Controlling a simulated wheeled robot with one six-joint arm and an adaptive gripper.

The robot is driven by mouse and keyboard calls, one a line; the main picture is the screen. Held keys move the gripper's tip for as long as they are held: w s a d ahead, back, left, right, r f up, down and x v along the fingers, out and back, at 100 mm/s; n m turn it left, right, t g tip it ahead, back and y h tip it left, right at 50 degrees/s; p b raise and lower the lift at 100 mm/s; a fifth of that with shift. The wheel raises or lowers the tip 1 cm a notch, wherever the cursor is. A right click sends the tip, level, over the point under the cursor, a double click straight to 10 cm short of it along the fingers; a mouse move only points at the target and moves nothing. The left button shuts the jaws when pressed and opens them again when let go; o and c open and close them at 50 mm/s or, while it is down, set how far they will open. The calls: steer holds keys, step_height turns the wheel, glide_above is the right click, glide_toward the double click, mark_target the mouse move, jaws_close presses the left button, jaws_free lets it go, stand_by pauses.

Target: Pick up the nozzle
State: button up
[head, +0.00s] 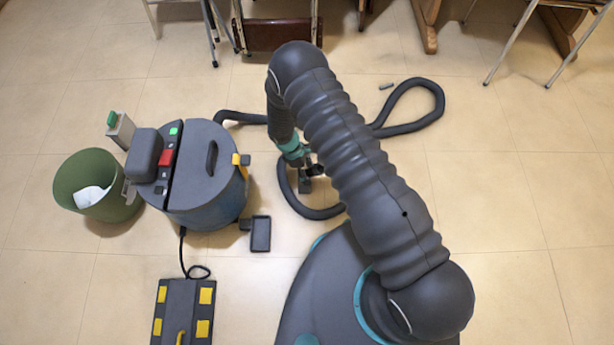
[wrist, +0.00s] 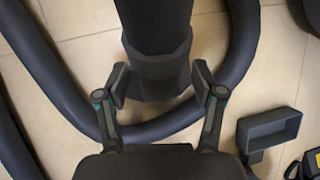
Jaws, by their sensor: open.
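A dark tubular piece, which looks like the nozzle (wrist: 157,45), shows in the wrist view with a wider collar at its lower end. My gripper (wrist: 160,83) is open, with one finger on each side of the collar and small gaps visible. In the head view my gripper (head: 308,172) is low over the floor inside a loop of dark hose (head: 318,213), partly hidden by my arm. The hose (wrist: 238,45) also curves around the piece in the wrist view. I cannot tell how the piece joins the hose.
A blue and grey vacuum (head: 205,180) stands left of my gripper, with a dark rectangular attachment (head: 260,233) beside it. Chair legs (head: 510,45) stand at the back. The right floor is clear.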

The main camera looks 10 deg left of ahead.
mark_target(311, 172)
steer(key=shift+c, duration=0.2)
jaws_close()
steer(key=shift+r, duration=0.1)
steer(key=shift+r, duration=0.45)
steer(key=r, duration=0.3)
steer(key=shift+s+d+r, duration=0.15)
steer(key=shift+s+r, duration=0.2)
steer(key=s+d+r, duration=0.5)
steer(key=s+r, duration=0.1)
steer(key=s, duration=0.3)
steer(key=shift+s+r, duration=0.15)
steer(key=shift+s, duration=0.15)
